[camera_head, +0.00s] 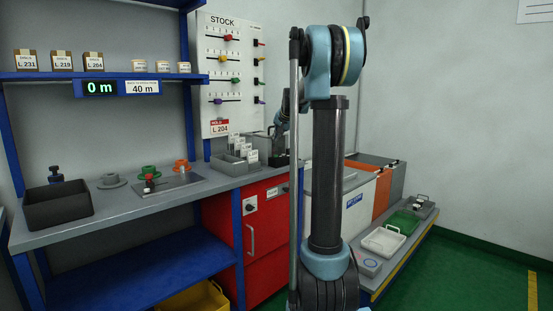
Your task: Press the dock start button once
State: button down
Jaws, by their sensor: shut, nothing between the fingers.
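No label in view reads as a dock start button. A small red-topped black piece (149,183) stands at the grey plate (185,181) on the workbench. A light grey box with a round ringed mark (369,265) sits at the near end of the low shelf at the right, partly behind my arm. I cannot tell which of these is the button. My gripper (278,152) is small and dark in the view, behind my arm column, near the back right end of the bench. It is shut and empty, apart from both pieces.
The bench carries a dark bin (58,205), grey and green spools, an orange spool (182,166) and a grey card holder (238,158). A display reading 0 m (100,88) hangs under the blue shelf. White and green trays lie right. The bench's front strip is clear.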

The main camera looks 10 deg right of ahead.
jog(key=shift+f, duration=2.65)
jog(key=shift+f, duration=0.15)
jog(key=shift+s+f, duration=0.1)
jog(key=shift+f, duration=0.1)
jog(key=shift+f, duration=0.45)
jog(key=shift+r, duration=0.15)
dwell(0.4)
jog(key=shift+r, duration=0.7)
jog(key=shift+r, duration=2.55)
